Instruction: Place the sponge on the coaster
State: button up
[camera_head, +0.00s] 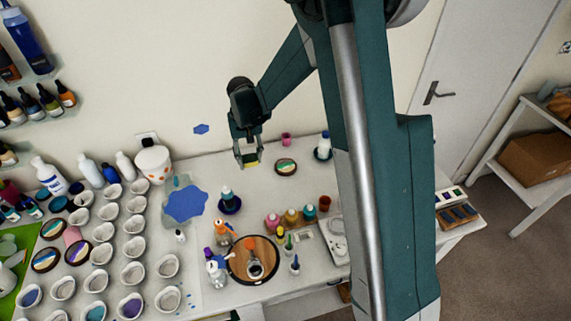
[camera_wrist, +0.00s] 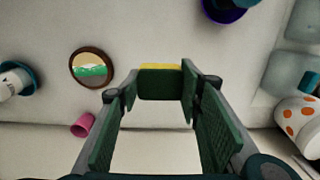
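My gripper (camera_head: 247,158) is shut on the sponge (camera_head: 252,164), a small block with a yellow layer and a dark green layer. In the wrist view the sponge (camera_wrist: 160,82) sits between the two fingertips of my gripper (camera_wrist: 160,90). The coaster (camera_head: 286,167) is round, with a dark rim and a painted landscape, and lies bare on the table to the right of my gripper in the head view. In the wrist view the coaster (camera_wrist: 91,67) is left of the sponge, apart from it. The gap between sponge and table is hard to judge.
A pink cup (camera_head: 286,139) stands behind the coaster; a white bottle (camera_head: 324,146) is to its right. A dark bottle on a purple saucer (camera_head: 230,206) stands in front. A spotted white container (camera_head: 153,162) is to the left. The table around the coaster is clear.

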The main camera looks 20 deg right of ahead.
notch_tip(320, 180, up, 2)
jog(key=r+p, duration=0.1)
jog(key=p, duration=0.2)
send_over(286, 166)
jog(key=shift+w+f, duration=0.1)
jog(key=shift+f, duration=0.15)
jog(key=shift+f, duration=2.95)
jog(key=shift+f+p, duration=0.35)
jog(key=shift+f, duration=1.7)
jog(key=shift+f, duration=0.15)
jog(key=o, duration=0.6)
